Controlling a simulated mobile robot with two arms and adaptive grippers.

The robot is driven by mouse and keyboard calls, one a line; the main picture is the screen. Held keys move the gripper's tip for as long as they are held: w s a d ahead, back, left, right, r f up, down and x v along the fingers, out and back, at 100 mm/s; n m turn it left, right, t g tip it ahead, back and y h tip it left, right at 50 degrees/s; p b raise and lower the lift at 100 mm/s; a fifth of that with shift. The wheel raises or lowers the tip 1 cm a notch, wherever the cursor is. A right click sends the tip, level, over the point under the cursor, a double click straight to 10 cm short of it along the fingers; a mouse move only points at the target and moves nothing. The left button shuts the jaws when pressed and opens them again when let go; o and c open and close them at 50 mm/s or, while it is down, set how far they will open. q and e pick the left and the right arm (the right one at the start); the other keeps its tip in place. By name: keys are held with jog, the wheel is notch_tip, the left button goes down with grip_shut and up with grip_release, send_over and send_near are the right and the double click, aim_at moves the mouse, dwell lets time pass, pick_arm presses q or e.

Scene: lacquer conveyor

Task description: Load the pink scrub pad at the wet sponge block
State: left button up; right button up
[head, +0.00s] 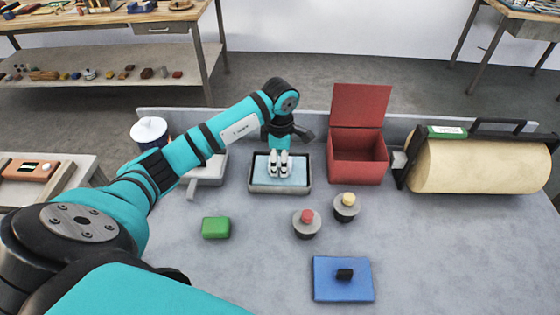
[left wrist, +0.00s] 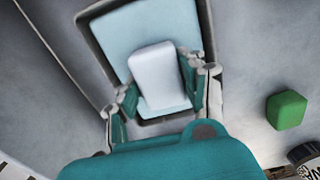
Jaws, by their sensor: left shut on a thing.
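The wet sponge block is a pale blue slab (head: 265,172) in a dark-rimmed tray (head: 252,187) at the middle back of the table. It also shows in the left wrist view (left wrist: 130,30). My left gripper (head: 279,165) points down over the slab. It is shut on a pale, whitish block (left wrist: 157,72), which looks white rather than pink and is mostly hidden in the head view. The block lies over the slab; I cannot tell whether they touch. My right gripper is not in view.
A green block (head: 216,228), two grey knobs with red (head: 307,222) and yellow (head: 346,206) tops, and a blue plate (head: 330,292) lie in front. An open red box (head: 358,170) and a large beige roll (head: 465,166) stand right. A grey pan (head: 208,172) is left.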

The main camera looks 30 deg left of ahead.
pick_arm(q)
jog(key=shift+r+p, duration=2.2)
jog(key=shift+r, duration=1.3)
